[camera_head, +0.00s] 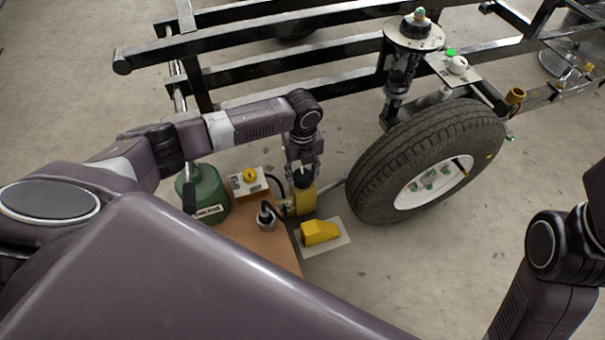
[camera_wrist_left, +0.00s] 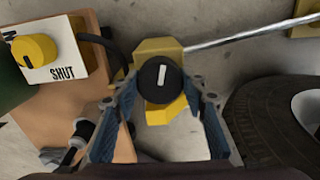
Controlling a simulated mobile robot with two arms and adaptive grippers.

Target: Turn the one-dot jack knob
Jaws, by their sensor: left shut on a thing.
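A black round knob with one white pointer mark (camera_wrist_left: 160,78) sits on top of a yellow jack body (camera_wrist_left: 158,47). No dots can be made out on it. My left gripper (camera_wrist_left: 161,94) has one finger on each side of this knob and is shut on it; the pointer stands nearly straight up in the left wrist view. In the head view my left gripper (camera_head: 302,176) reaches down onto the jack, and the yellow jack body (camera_head: 304,201) shows below it. My right arm is at the right edge; its gripper is out of view.
A white box with a yellow knob (camera_head: 249,175) and a green canister (camera_head: 206,197) stand left on a brown board (camera_head: 281,247). A yellow wedge (camera_head: 320,233) lies in front of the jack. A large tire (camera_head: 375,187) stands close right, below a black frame (camera_head: 240,79).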

